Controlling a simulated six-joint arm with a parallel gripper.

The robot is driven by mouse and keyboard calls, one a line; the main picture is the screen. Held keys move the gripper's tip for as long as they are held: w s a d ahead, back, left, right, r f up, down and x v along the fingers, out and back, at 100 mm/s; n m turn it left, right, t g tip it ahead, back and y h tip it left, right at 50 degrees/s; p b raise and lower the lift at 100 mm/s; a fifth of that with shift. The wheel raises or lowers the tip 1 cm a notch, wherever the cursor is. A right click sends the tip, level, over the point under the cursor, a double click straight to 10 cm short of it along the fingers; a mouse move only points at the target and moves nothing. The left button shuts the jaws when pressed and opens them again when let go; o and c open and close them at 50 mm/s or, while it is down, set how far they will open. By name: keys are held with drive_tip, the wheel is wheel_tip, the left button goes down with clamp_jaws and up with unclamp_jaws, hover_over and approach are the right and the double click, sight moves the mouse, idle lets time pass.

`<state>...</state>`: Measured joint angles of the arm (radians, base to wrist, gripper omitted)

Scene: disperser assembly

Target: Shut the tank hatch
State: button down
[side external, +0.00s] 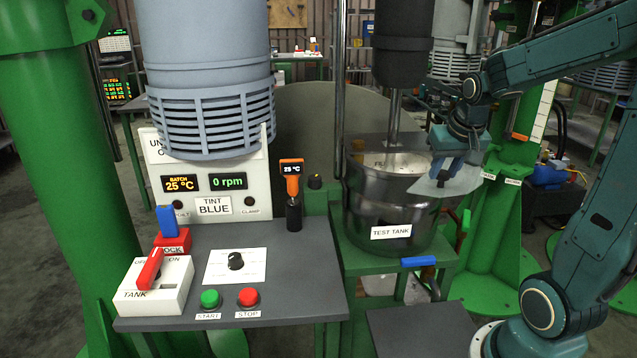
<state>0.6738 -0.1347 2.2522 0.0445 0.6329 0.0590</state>
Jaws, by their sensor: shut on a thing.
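The test tank (372,212) is a dark, shiny round vessel with a white "TEST TANK" label, standing on a green frame right of the panel. A pale, see-through hatch (462,182) sticks out at the tank's right rim, tilted. My gripper (443,176) points down over the right rim and is shut on the hatch near its inner edge. The tank's top is at least partly uncovered, and pale contents show inside. The hatch's hinge and the exact grip are too small to make out.
A dark mixer head (403,45) and its shaft (394,115) stand over the tank, close left of my gripper. A thin vertical post (341,90) rises at the tank's left. The control panel (240,270) with switches and buttons lies left. A blue handle (418,261) sits below the tank.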

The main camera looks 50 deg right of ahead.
drive_tip(key=shift+w+a+m, duration=0.2)
drive_tip(key=shift+w+m, duration=0.1)
drive_tip(key=shift+w, duration=0.6)
drive_tip(key=w+d+m+g+h, duration=0.1)
drive_tip(key=w+d+m+g, duration=0.2)
drive_tip(key=w+m, duration=0.5)
drive_tip(key=shift+w+d+m+h, duration=0.35)
drive_tip(key=shift+w+d, duration=0.25)
drive_tip(key=shift+w, duration=4.4)
drive_tip(key=shift+d+r, duration=0.1)
drive_tip(key=shift+r, duration=0.05)
drive_tip(key=c, duration=1.1)
unclamp_jaws()
drive_tip(key=shift+o, duration=0.2)
drive_tip(key=v, duration=0.7)
